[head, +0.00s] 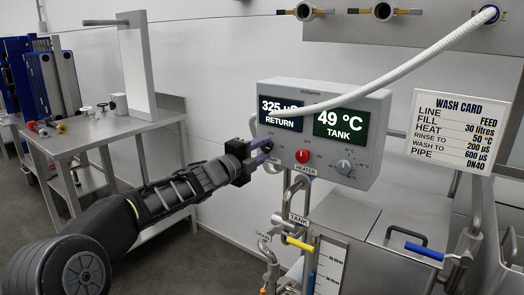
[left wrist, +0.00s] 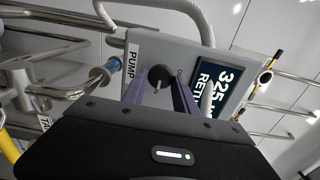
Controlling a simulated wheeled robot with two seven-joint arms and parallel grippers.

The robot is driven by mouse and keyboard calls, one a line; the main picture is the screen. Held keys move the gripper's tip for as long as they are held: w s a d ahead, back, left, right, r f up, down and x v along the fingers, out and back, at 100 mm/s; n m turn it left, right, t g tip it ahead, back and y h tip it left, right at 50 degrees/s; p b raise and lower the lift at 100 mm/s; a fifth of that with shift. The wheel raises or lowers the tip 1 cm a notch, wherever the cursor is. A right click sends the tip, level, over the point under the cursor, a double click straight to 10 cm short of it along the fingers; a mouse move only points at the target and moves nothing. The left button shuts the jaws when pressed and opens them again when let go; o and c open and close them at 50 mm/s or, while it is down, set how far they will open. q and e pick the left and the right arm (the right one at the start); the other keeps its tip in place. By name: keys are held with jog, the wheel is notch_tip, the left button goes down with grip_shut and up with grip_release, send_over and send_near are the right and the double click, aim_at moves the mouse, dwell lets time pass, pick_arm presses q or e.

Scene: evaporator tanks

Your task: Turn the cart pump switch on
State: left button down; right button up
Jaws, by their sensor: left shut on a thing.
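The grey control box (head: 376,105) hangs on the wall side with two displays, reading 325 µS RETURN and 49 °C TANK. My left gripper (head: 268,151) reaches its lower left corner, and its purple fingers are shut on the pump switch. In the left wrist view the pump switch (left wrist: 160,76) is a dark round knob between the fingertips of my gripper (left wrist: 161,85), beside the PUMP label (left wrist: 132,60). In the head view the gripper mostly hides the switch. The red heater switch (head: 303,156) and a grey dial (head: 344,166) sit to its right. My right gripper is out of view.
A white hose (head: 400,75) arches across the front of the box. Pipes with a yellow-handled valve (head: 299,243) and a TANK tag (head: 298,219) stand below. A wash card (head: 462,130) is at right. A steel table (head: 95,140) stands at left.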

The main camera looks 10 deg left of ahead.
pick_arm(q)
jog(key=c, duration=1)
grip_release()
jog(key=v, duration=0.7)
jog(key=shift+s+b, duration=0.35)
